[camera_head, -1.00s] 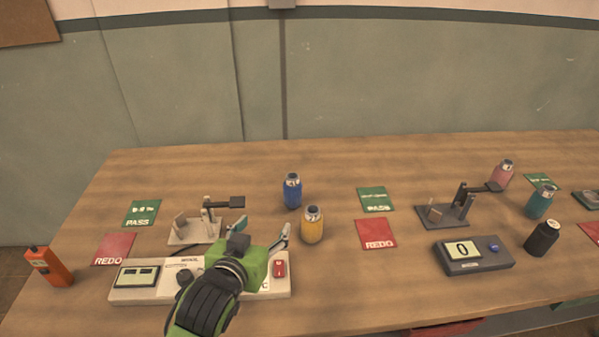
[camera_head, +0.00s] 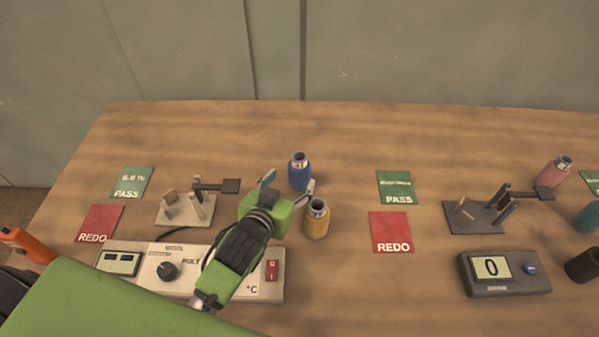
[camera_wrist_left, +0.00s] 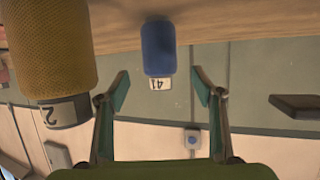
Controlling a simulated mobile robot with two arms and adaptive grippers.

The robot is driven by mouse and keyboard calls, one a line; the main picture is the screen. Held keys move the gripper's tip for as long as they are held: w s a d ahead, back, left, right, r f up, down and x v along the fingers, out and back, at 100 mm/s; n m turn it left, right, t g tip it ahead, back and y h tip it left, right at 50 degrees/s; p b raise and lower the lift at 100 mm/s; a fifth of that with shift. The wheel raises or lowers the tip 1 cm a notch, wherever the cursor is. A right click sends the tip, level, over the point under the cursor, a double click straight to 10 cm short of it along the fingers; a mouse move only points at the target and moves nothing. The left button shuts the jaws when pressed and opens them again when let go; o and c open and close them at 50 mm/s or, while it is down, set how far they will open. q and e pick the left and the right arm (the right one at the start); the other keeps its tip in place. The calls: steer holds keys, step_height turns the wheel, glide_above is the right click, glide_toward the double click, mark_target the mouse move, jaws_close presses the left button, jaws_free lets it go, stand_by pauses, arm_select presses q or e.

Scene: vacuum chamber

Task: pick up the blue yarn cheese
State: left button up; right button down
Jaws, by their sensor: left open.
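The blue yarn cheese (camera_head: 299,175) stands upright on the table, behind and left of a yellow one. My left gripper (camera_head: 289,186) is open, its fingers spread toward the blue yarn cheese. One finger is at its left, and the other is near the gap between the blue and yellow ones. In the left wrist view, which is upside down, the blue yarn cheese (camera_wrist_left: 158,48) shows ahead between the spread fingers (camera_wrist_left: 161,90), with a label marked 41. The jaws are empty. My right gripper is not in view.
The yellow yarn cheese (camera_head: 316,220) stands close beside my left gripper. A white control box (camera_head: 210,285) lies beneath my left arm, with a pale stand (camera_head: 186,212) behind it. Green PASS and red REDO cards lie flat around. The table behind the blue yarn cheese is clear.

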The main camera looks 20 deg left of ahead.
mark_target(295, 174)
arm_select(q)
steer(key=shift+x, duration=1.15)
steer(key=shift+w+f, duration=0.1)
steer(key=shift+w, duration=0.4)
steer(key=p+x, duration=0.1)
steer(key=x, duration=0.3)
steer(key=shift+w+f, duration=0.1)
steer(key=shift+w, duration=0.1)
steer(key=shift+c, duration=1.2)
steer(key=c, duration=1)
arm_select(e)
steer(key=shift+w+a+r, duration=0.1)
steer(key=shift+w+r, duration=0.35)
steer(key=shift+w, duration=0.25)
